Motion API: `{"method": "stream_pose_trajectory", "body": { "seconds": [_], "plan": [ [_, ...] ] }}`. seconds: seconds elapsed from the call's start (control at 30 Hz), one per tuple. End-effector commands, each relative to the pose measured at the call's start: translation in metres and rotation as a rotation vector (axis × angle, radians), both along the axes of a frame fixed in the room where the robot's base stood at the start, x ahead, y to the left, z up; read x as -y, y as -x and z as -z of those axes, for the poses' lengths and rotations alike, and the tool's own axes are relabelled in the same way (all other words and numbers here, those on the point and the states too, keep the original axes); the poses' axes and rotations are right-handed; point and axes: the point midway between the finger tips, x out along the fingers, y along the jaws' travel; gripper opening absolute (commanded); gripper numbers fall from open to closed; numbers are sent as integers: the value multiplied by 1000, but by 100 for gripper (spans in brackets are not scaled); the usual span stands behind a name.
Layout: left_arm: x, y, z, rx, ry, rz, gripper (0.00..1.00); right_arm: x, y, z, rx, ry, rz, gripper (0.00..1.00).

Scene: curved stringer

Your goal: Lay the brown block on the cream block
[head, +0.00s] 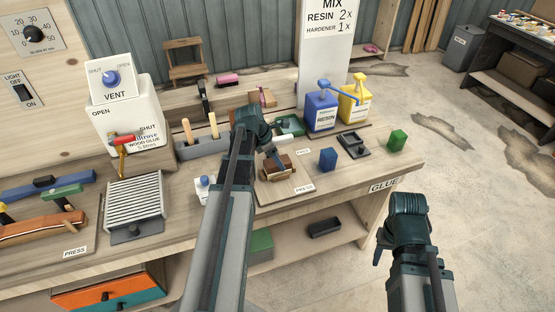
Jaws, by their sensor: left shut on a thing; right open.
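My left gripper (275,155) reaches down from the dark wrist and is shut on the brown block (279,168). The brown block is low over a thin board at the bench's front edge. I cannot make out the cream block clearly; a narrow pale edge shows around the brown block, and I cannot tell whether the two touch. The gripper hides part of the block's top. My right gripper (383,248) is open and empty, out in front of the bench at the lower right.
A blue block (328,159) and a green block (398,140) stand right of the board. A dark tray (354,145), a blue resin container (321,111) and a yellow container (355,103) stand behind. A ribbed grey unit (135,203) is at left.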

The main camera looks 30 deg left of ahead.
Motion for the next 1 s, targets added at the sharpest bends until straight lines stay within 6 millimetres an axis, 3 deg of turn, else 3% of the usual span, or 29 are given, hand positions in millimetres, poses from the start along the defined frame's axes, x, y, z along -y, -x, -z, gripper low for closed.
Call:
{"method": "stream_pose_trajectory", "body": {
  "seconds": [0.07,0.1,0.3,0.77,1.0],
  "plan": [
    [0,0,1,0,0,0,5,0,0,2,0,0,0,50],
    [0,0,1,0,0,0,63,0,0,2,0,0,0,50],
    [0,0,1,0,0,0,96,0,0,1,0,0,0,50],
    [0,0,1,0,0,0,100,0,0,1,0,0,0,50],
    [0,0,-11,0,0,0,100,0,0,-11,0,0,0,50]
  ]
}}
